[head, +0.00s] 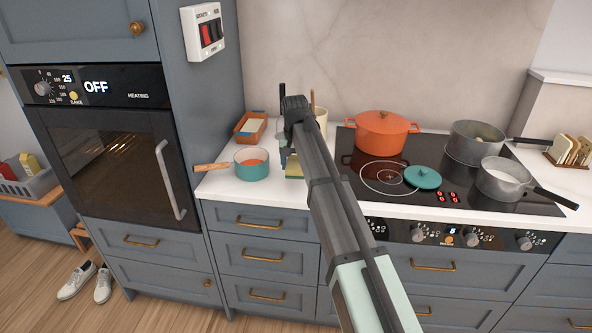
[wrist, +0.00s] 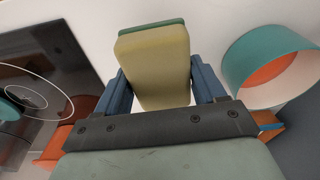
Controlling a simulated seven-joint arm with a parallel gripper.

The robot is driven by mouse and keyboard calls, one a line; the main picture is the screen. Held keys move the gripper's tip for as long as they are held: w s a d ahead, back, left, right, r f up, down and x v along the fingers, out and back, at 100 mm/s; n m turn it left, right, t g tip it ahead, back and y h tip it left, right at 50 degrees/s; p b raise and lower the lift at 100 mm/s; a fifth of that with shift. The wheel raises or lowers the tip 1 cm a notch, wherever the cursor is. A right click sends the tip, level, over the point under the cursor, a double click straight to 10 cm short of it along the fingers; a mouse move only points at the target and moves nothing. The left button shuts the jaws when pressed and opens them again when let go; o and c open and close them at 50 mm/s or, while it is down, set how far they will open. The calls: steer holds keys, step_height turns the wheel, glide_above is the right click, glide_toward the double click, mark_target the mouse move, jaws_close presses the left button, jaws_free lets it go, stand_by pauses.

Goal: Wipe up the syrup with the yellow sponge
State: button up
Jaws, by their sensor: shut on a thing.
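The yellow sponge (wrist: 153,75), with a green layer on its far side, is held between the two blue fingers of my gripper (wrist: 160,92) in the wrist view. My gripper is shut on it. In the head view the sponge (head: 294,164) shows in part beside my arm, over the white worktop between the teal pan and the hob. I cannot tell whether it touches the worktop. No syrup shows on the visible worktop. My arm and the sponge hide part of the surface.
A teal pan (head: 252,174) with orange-red contents stands close left of the sponge, its wooden handle pointing left. A terracotta dish (head: 249,136) is behind it. The hob (head: 360,160) to the right bears an orange pot (head: 382,138), a teal lid (head: 422,178) and two grey pans.

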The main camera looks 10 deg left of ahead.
steer(key=shift+r, duration=1.2)
